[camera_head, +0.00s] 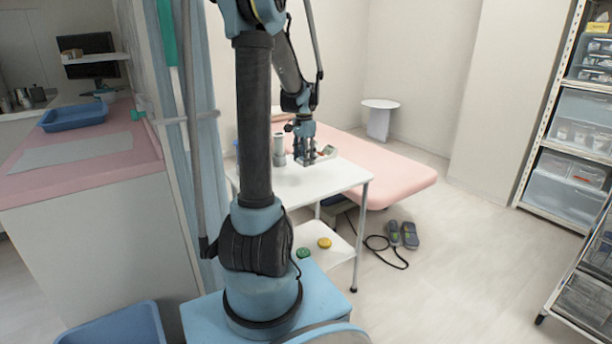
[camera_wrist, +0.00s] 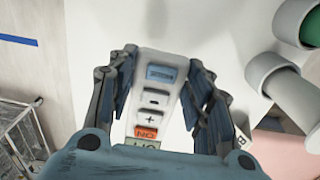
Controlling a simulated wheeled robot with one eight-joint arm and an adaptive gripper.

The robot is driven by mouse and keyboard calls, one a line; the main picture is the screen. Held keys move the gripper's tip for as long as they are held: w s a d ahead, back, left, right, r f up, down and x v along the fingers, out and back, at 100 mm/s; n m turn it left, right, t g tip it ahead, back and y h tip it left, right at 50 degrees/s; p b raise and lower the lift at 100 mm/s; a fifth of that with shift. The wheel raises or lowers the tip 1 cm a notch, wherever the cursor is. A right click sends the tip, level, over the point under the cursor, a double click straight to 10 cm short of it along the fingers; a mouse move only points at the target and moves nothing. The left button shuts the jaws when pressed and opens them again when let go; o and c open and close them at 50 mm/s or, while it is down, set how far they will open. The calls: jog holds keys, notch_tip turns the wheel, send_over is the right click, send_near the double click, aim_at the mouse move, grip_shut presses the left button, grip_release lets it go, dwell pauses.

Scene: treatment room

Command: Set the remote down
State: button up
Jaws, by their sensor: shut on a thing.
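The remote (camera_wrist: 152,98) is a pale handset with a blue-grey display, dark buttons and an orange-red button. In the wrist view it lies lengthwise between the fingers of my gripper (camera_wrist: 161,60), which is shut on its sides. In the head view my gripper (camera_head: 306,160) points down over the white trolley top (camera_head: 335,178), and the remote is too small to make out clearly. The trolley top also shows in the wrist view (camera_wrist: 90,55). I cannot tell whether the remote touches it.
Pale cylinders (camera_wrist: 285,85) stand at the right in the wrist view, close to my gripper. The trolley's front part is clear. A pink treatment bed (camera_head: 400,178) lies behind it. Yellow (camera_head: 324,243) and green (camera_head: 303,253) round items rest on the lower shelf.

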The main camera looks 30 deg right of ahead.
aim_at(304, 179)
jog(key=shift+f, duration=3.2)
jog(key=o, duration=1.1)
notch_tip(304, 179, up, 12)
jog(key=shift+r, duration=0.1)
